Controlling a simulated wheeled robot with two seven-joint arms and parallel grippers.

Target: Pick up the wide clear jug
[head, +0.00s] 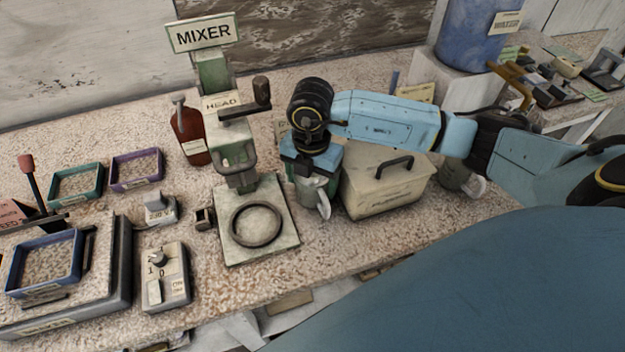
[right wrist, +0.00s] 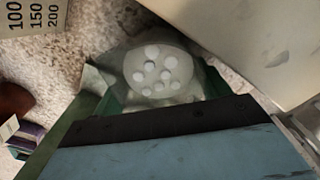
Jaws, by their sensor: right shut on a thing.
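A clear greyish jug (head: 312,192) with a pale handle stands upright on the speckled worktop, between the mixer and a cream box. My right gripper (head: 311,170) points down over it and is shut on it, hiding its upper part. In the right wrist view the clear jug (right wrist: 160,88) sits between the green fingers (right wrist: 155,80), with several white spheres showing inside. Another jug (head: 455,175) with a pale handle stands right of the box, partly behind my right arm. My left gripper is not in view.
The mixer (head: 258,245) stands close to the left of the held jug, with its crank above. The cream lidded box (head: 385,185) is close on the right. A brown bottle (head: 190,135) stands behind. Bare worktop (head: 335,240) lies in front of the jug.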

